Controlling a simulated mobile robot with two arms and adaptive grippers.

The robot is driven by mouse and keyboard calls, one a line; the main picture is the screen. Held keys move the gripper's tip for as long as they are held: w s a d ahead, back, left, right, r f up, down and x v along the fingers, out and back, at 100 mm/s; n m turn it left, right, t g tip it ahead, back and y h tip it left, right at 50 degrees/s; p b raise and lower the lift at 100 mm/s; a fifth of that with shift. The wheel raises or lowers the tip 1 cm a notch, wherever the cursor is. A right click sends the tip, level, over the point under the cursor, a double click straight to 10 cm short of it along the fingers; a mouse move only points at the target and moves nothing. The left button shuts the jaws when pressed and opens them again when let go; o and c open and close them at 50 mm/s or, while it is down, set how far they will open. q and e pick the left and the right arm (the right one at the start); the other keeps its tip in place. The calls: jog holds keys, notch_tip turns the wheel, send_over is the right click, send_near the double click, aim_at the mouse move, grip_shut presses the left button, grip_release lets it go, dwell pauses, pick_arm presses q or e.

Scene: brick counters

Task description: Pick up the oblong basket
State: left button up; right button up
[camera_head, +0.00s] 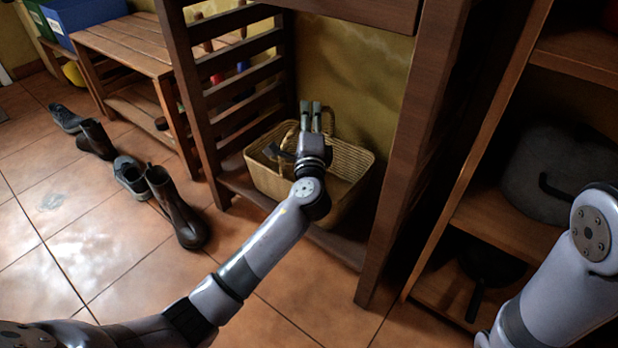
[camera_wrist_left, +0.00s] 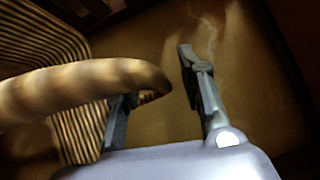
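The oblong basket (camera_head: 343,162) is light woven wicker with a raised handle. It stands on the low shelf of a dark wooden stand in the head view. My left gripper (camera_head: 310,108) is over the basket, beside its handle, with its fingers apart. In the left wrist view, the thick basket handle (camera_wrist_left: 75,88) crosses in front of one finger of the left gripper (camera_wrist_left: 160,85) and hides that fingertip. A gap shows between the handle and the other finger. The woven basket side (camera_wrist_left: 80,132) shows at the left. My right gripper is out of view.
Wooden posts (camera_head: 425,130) and side slats (camera_head: 240,75) frame the basket's space. Boots (camera_head: 175,207) and shoes stand on the tiles at left. A shelf at right holds a grey pot (camera_head: 560,172) and a dark pan (camera_head: 490,265). Floor in front is partly clear.

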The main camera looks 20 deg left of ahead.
pick_arm(q)
jog(key=shift+c, duration=0.2)
grip_shut()
dwell(0.6)
